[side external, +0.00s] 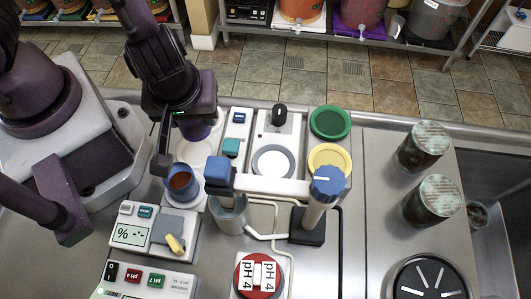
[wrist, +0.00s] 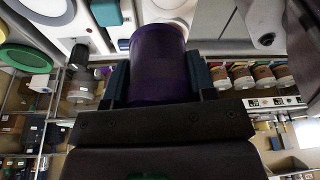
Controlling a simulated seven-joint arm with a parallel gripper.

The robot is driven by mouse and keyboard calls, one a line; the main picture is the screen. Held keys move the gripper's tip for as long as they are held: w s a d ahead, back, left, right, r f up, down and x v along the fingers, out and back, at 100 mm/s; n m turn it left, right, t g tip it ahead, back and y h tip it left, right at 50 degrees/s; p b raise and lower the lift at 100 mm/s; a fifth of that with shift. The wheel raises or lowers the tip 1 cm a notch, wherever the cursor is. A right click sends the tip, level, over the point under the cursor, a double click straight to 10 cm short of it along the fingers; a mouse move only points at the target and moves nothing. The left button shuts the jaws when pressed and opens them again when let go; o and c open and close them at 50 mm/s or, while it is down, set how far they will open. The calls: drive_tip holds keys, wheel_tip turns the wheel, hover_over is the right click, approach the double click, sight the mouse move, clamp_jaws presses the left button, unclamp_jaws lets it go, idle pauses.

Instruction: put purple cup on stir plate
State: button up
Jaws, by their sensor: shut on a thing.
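The purple cup (wrist: 158,65) fills the middle of the wrist view, between the two fingers of my gripper (wrist: 160,82), which is shut on it. In the side external view the cup (side external: 196,131) shows partly below my gripper (side external: 184,120), over a white round surface; I cannot tell whether it touches. My gripper hides much of it. The white stir plate, a slab with a black knob and a white disc (side external: 273,161), lies to the right of the cup. Its disc looks bare.
A blue cup with brown contents (side external: 181,183) stands just in front of my gripper. A white clamp bar with blue ends (side external: 270,185) crosses in front of the stir plate. Green (side external: 330,122) and yellow (side external: 329,160) round dishes lie to its right. A scale (side external: 153,232) is at front left.

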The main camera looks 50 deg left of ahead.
drive_tip(key=w+d+m, duration=0.1)
drive_tip(key=m, duration=0.2)
drive_tip(key=w+d+m+t+h, duration=0.1)
drive_tip(key=d+m, duration=0.1)
drive_tip(key=m, duration=0.1)
drive_tip(key=w+d+m+h, duration=0.1)
drive_tip(key=d+m, duration=0.1)
drive_tip(key=m, duration=0.2)
drive_tip(key=shift+f, duration=0.15)
drive_tip(key=w+d+r+m+g+h, duration=0.15)
drive_tip(key=w+d+m+h, duration=0.35)
drive_tip(key=m, duration=0.9)
drive_tip(key=shift+y, duration=0.7)
drive_tip(key=shift+s+a+x, duration=0.1)
drive_tip(key=shift+a+x, duration=0.1)
drive_tip(key=shift+x, duration=1.75)
drive_tip(key=shift+s+a+x, duration=0.15)
drive_tip(key=shift+x, duration=1.8)
drive_tip(key=shift+f, duration=0.2)
drive_tip(key=o, duration=0.9)
